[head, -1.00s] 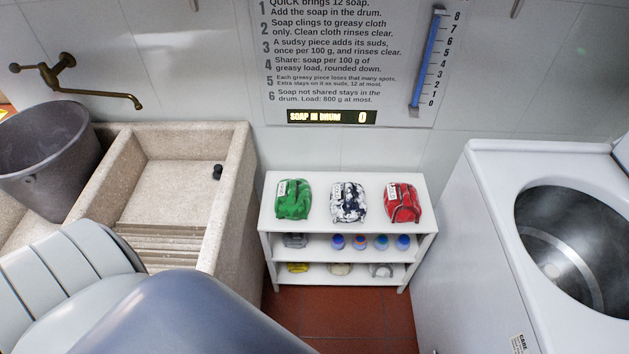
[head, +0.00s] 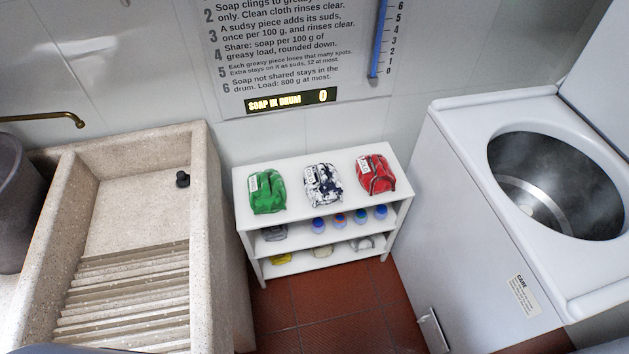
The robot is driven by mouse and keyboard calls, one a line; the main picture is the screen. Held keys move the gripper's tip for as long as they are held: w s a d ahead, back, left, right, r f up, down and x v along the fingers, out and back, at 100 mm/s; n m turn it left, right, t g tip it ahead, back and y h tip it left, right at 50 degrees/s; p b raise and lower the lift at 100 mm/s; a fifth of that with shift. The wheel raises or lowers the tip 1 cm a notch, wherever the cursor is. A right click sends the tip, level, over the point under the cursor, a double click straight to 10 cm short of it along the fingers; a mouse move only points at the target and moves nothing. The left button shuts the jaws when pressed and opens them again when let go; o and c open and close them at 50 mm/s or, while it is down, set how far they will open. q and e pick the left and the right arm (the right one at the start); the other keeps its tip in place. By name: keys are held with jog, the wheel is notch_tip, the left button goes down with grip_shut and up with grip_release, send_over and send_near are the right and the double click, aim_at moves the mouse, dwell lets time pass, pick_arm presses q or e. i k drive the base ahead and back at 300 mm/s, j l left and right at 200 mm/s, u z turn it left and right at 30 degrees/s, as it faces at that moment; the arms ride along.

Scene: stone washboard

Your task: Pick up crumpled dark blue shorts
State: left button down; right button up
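I see no plainly dark blue shorts. The nearest match is a crumpled white and dark blue patterned cloth (head: 323,185) with a white tag, in the middle of the white shelf's top (head: 290,215). I cannot tell whether it is shorts. A crumpled green cloth (head: 268,192) lies to its left and a crumpled red cloth (head: 376,174) to its right, both tagged. The three lie apart in a row. Neither of my grippers is in view.
The stone washboard sink (head: 130,215) with a black plug (head: 182,179) stands left, a dark bucket (head: 15,200) beside it. An open washing machine (head: 480,170) stands right. The red floor (head: 330,300) before the shelf is clear.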

aim_at(324, 186)
jog(key=i+l+u, duration=0.1)
jog(key=u, duration=0.3)
jog(key=l+u, duration=0.1)
jog(key=u, duration=0.3)
jog(key=i+l+u, duration=0.1)
jog(key=u, duration=0.3)
jog(key=l+u, duration=0.25)
jog(key=u, duration=0.15)
jog(key=l+u, duration=0.15)
jog(key=u, duration=0.25)
